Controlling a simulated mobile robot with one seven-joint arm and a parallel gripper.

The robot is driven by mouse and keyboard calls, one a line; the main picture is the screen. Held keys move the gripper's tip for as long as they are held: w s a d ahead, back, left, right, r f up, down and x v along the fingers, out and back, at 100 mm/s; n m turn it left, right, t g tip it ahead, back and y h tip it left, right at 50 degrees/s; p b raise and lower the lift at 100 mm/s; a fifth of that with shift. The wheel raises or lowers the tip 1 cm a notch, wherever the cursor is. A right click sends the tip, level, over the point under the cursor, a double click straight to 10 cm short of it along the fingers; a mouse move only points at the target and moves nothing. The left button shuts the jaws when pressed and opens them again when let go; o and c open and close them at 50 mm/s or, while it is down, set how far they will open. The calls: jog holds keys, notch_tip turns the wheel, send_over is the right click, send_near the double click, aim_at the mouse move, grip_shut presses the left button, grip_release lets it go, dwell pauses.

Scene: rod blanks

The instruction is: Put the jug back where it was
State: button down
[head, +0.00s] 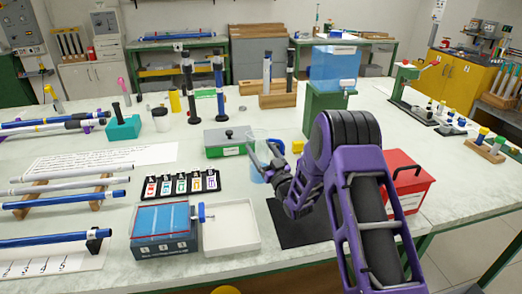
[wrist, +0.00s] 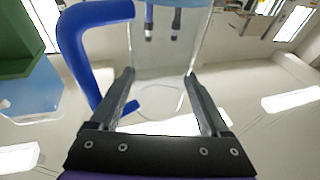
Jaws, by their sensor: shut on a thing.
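The jug is clear with a blue handle. In the wrist view the jug (wrist: 165,75) lies between the two fingers of my gripper (wrist: 165,95), with its thick blue handle to the left. In the head view the jug (head: 257,160) shows just left of my gripper (head: 275,176), partly covered by the fingers; its lower part looks light blue. My gripper is shut on the jug's body. I cannot tell whether the jug's base touches the table. A dark mat (head: 290,232) lies on the table below my arm, partly hidden by it.
A grey-green box (head: 228,151) stands behind the jug. A row of labelled black holders (head: 180,185), a blue-lidded case (head: 162,232) and a white tray (head: 231,240) lie to the left and front. A red box (head: 408,170) stands right of my arm.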

jog(key=shift+f, duration=0.15)
grip_release()
jog(key=shift+r, duration=0.2)
jog(key=s+d, duration=0.7)
jog(key=s, duration=0.4)
jog(key=shift+f, duration=0.2)
